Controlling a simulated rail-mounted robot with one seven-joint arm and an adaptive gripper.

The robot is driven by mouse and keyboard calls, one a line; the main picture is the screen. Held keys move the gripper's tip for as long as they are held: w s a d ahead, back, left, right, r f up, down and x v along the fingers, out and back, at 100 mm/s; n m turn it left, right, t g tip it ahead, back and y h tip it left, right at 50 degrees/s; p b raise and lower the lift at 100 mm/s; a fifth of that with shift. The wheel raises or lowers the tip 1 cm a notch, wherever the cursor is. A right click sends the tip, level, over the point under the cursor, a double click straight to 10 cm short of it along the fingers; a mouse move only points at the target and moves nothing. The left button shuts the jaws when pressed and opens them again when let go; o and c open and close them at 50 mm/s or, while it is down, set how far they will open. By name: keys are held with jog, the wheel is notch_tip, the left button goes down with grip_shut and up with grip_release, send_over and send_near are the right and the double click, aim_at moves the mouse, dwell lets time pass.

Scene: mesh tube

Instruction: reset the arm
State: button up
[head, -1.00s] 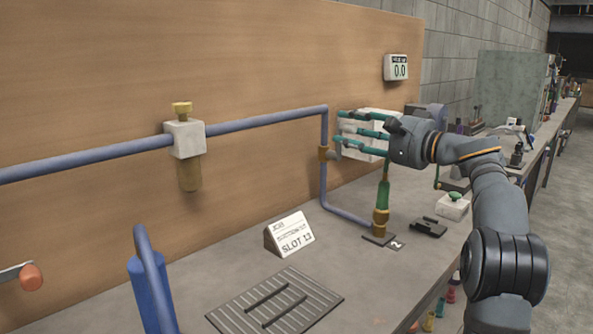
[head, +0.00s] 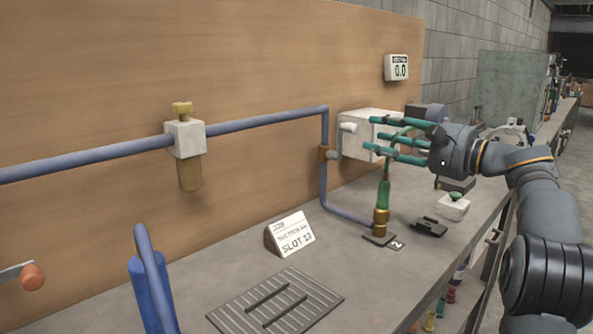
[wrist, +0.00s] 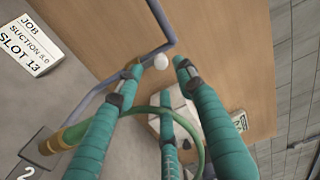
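My gripper (head: 372,136) has three teal fingers, spread apart and straight, pointing left in the head view. In the wrist view the fingertips (wrist: 160,85) stand apart with nothing held between them. The gripper is in front of the white box (head: 358,124) and above the green and brass tube fitting (head: 383,195). A green hose (wrist: 150,110) runs past the fingers in the wrist view and is partly hidden by them. The fitting stands upright on a small dark plate on the bench.
A blue-grey pipe (head: 265,121) runs along the wooden board. A white SLOT 13 sign (head: 292,233), a ribbed dark mat (head: 285,303), a dark block (head: 429,228) and a white box with a green knob (head: 453,206) are on the bench.

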aim_at(357, 128)
jog(key=v, duration=0.4)
jog(key=x, duration=0.6)
jog(key=p+x, duration=0.1)
jog(key=x, duration=0.5)
jog(key=shift+w+r, duration=0.2)
jog(key=shift+w, duration=0.05)
jog(key=shift+w+d+m+p, duration=0.1)
jog(key=shift+w+m+p, duration=0.1)
jog(key=shift+m+p, duration=0.5)
jog(key=shift+d+m+p, duration=0.3)
jog(key=shift+d+p, duration=0.05)
jog(key=shift+p, duration=0.15)
jog(key=shift+w+d+f+m+p, duration=0.2)
jog(key=shift+w+f+m+p, duration=0.15)
jog(key=shift+m+p, duration=0.25)
jog(key=shift+d, duration=0.1)
